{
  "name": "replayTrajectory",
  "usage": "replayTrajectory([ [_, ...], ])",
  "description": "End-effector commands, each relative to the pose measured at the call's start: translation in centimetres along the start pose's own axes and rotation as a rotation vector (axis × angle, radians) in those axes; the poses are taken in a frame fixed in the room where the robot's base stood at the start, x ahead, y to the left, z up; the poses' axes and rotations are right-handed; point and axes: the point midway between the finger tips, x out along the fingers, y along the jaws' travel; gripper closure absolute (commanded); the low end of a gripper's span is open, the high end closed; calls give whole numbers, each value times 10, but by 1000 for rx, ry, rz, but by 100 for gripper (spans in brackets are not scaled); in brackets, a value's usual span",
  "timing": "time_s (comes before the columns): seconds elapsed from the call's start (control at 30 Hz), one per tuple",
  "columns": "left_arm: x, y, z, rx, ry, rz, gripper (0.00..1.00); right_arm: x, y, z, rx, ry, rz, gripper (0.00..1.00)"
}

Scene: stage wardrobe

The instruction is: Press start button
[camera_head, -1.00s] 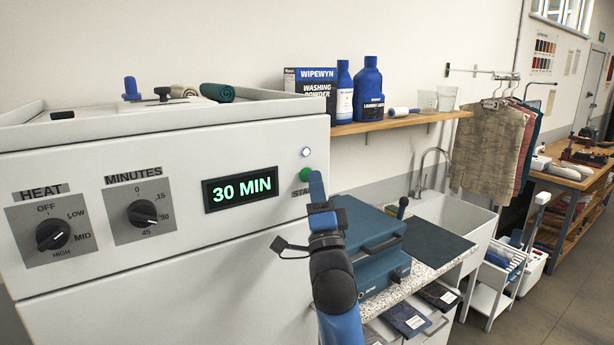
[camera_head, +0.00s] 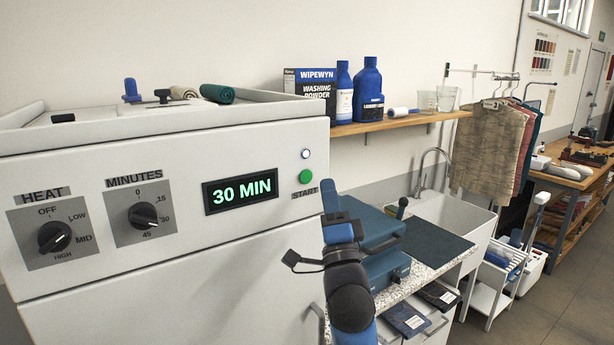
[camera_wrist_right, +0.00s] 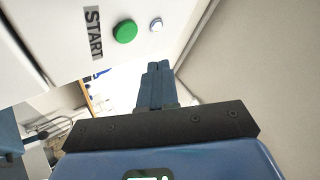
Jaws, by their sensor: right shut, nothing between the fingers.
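The white machine (camera_head: 180,262) fills the left of the head view. Its round green start button (camera_head: 306,177) sits at the right of the panel, above a START label (camera_head: 305,193) and below a small white light (camera_head: 306,154). The button also shows in the right wrist view (camera_wrist_right: 125,31). The display (camera_head: 240,190) reads 30 MIN. My right gripper (camera_head: 330,197) is shut and empty, below and right of the button and apart from it. Its closed blue fingers (camera_wrist_right: 156,84) show in the right wrist view. My left gripper is not in view.
The heat knob (camera_head: 54,237) and minutes knob (camera_head: 143,215) are on the panel's left. A shelf (camera_head: 400,124) with bottles is behind. Air around the button is clear.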

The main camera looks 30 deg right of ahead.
Motion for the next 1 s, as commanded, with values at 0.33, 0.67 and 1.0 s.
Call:
replayTrajectory([
  [0.33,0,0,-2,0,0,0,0,-11,-8,-8,0,-1,1,100],
  [0.67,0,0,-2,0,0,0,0,-11,-8,-8,0,-1,0,100],
  [1.0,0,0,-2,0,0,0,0,-11,-8,-8,0,-1,0,100],
])
